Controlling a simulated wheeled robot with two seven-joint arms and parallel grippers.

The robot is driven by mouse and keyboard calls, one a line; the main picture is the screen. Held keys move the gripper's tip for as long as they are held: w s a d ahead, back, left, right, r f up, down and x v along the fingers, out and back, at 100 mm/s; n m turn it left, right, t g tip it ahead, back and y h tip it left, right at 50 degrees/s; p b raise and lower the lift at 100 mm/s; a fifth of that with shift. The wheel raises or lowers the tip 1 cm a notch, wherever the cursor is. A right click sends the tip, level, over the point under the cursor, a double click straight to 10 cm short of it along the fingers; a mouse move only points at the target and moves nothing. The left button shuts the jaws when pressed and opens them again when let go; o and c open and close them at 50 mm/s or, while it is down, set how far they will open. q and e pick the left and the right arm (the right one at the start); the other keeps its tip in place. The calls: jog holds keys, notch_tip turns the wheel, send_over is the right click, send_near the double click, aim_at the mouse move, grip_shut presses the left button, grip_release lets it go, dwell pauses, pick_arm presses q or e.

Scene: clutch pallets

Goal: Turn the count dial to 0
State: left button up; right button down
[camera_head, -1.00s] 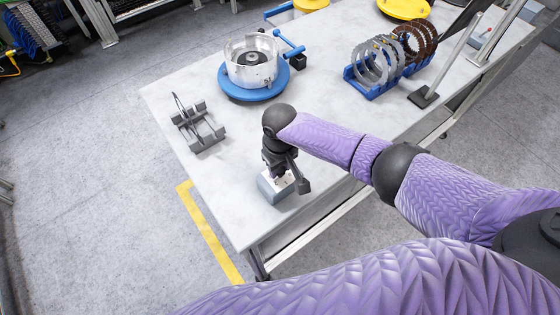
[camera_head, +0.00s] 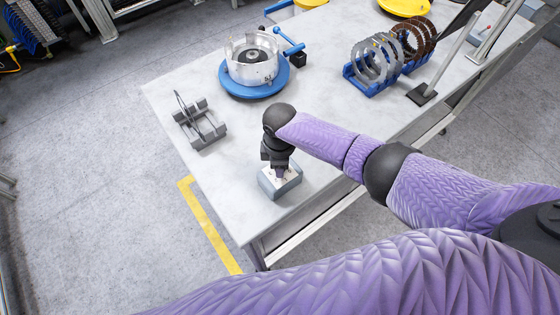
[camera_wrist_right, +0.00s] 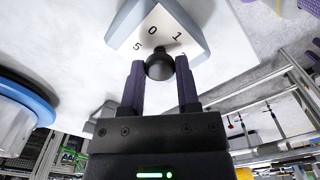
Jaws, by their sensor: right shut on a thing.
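The count dial is a small grey box with a white top (camera_head: 291,184) near the front corner of the table. In the right wrist view its white face (camera_wrist_right: 170,28) shows the numbers 0, 1 and 5, with another mark partly hidden at the right. The dial's round black knob (camera_wrist_right: 160,62) sits between my right gripper's fingers. My right gripper (camera_head: 280,174) points down over the box and is shut on the knob. The knob's pointer cannot be made out, so the setting cannot be told. My left gripper is out of view.
A grey stand (camera_head: 199,126) lies to the left on the table. A metal drum on a blue round base (camera_head: 256,91) stands behind. A blue rack (camera_head: 366,84) of rings is at the back right. The tabletop around the dial box is clear.

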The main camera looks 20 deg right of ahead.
jog(key=n, duration=0.4)
jog(key=shift+n, duration=0.3)
jog(key=n, duration=0.3)
jog(key=shift+n, duration=0.4)
jog(key=n+b, duration=0.1)
jog(key=n, duration=0.3)
jog(key=shift+n+b, duration=0.3)
jog(key=shift+n, duration=1.8)
jog(key=shift+c, duration=1.7)
grip_release()
notch_tip(320, 180, up, 10)
jog(key=p, duration=0.2)
